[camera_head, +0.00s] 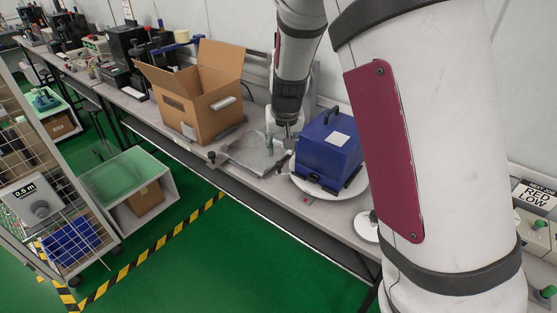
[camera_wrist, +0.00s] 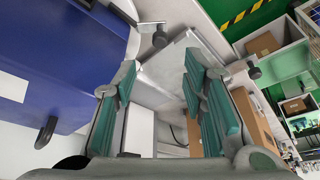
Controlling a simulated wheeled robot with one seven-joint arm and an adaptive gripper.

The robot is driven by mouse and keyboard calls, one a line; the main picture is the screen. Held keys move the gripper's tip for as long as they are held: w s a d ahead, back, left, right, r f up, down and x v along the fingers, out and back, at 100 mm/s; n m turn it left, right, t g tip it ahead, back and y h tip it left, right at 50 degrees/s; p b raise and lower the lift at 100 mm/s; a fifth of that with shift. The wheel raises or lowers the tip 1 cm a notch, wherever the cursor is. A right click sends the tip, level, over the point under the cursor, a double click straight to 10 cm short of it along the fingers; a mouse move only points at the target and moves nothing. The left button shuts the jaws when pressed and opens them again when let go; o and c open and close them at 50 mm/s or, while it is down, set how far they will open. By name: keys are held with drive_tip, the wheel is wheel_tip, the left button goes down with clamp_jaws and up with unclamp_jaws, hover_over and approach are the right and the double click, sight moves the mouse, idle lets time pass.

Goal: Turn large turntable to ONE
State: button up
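The large turntable is a white round disc (camera_head: 347,194) on the bench in the head view. A blue box (camera_head: 326,152) with a black handle and a white label stands on it and hides most of the disc. The box (camera_wrist: 55,55) fills the left of the wrist view. My gripper (camera_head: 283,137) is just left of the box, above a grey metal plate (camera_head: 250,155). In the wrist view my gripper's teal-padded fingers (camera_wrist: 160,100) are spread apart with nothing held between them. I cannot read any ONE mark on the turntable.
An open cardboard box (camera_head: 200,95) stands on the bench left of the plate. Dark knobs stand at the plate's corners, one at its left (camera_head: 212,157). A RED LOW sign (camera_head: 535,197) is at the right. The green floor in front is clear near the bench.

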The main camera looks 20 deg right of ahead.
sight(279, 163)
drive_tip(key=b+x, duration=0.1)
drive_tip(key=x, duration=0.9)
drive_tip(key=shift+f+b, duration=0.25)
drive_tip(key=shift+b, duration=0.1)
drive_tip(key=shift+c, duration=0.6)
clamp_jaws()
